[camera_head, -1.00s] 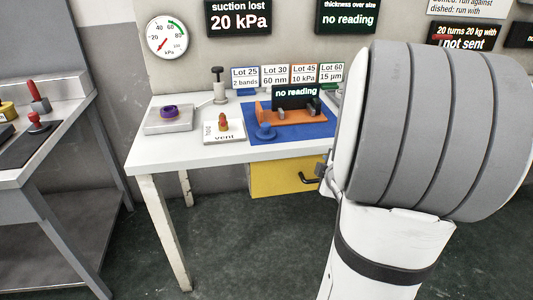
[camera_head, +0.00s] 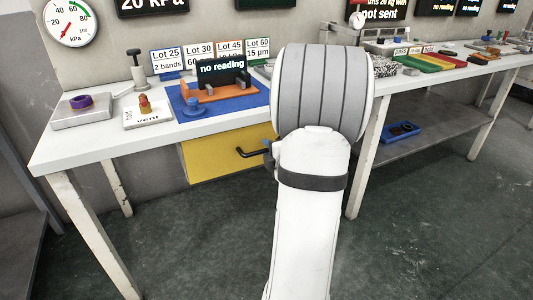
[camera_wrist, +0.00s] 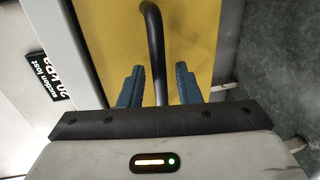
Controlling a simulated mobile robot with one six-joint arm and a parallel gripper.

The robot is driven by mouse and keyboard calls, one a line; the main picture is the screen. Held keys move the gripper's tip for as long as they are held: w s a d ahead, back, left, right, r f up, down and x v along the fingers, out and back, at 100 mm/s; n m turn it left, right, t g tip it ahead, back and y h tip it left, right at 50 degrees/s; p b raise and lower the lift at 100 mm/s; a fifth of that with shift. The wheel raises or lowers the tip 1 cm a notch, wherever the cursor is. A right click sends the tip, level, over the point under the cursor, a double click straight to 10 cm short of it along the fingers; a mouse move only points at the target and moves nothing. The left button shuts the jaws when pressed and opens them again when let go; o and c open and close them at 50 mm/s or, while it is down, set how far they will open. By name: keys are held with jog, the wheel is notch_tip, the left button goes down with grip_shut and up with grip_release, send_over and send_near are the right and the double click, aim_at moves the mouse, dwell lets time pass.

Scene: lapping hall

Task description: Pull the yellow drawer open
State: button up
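The yellow drawer (camera_head: 215,153) hangs under the white table and looks shut; its right part is hidden behind my arm in the head view. Its black bar handle (camera_head: 250,153) sticks out from the front. In the wrist view the yellow front (camera_wrist: 195,25) fills the upper middle, and the handle (camera_wrist: 154,45) runs down between my two blue fingers. My gripper (camera_wrist: 158,85) is open, with a finger on each side of the handle and a visible gap on both sides. In the head view only a little of my gripper (camera_head: 268,150) shows beside the handle.
The white table (camera_head: 105,142) carries a blue mat (camera_head: 235,108) with an orange fixture, a vent block (camera_head: 148,112) and a scale (camera_head: 82,110). Its legs stand left and right. Dark floor (camera_head: 210,235) below the drawer is clear.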

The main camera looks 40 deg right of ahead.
jog(key=shift+w+d, duration=0.1)
jog(key=shift+w, duration=0.25)
jog(key=shift+c, duration=0.5)
grip_shut()
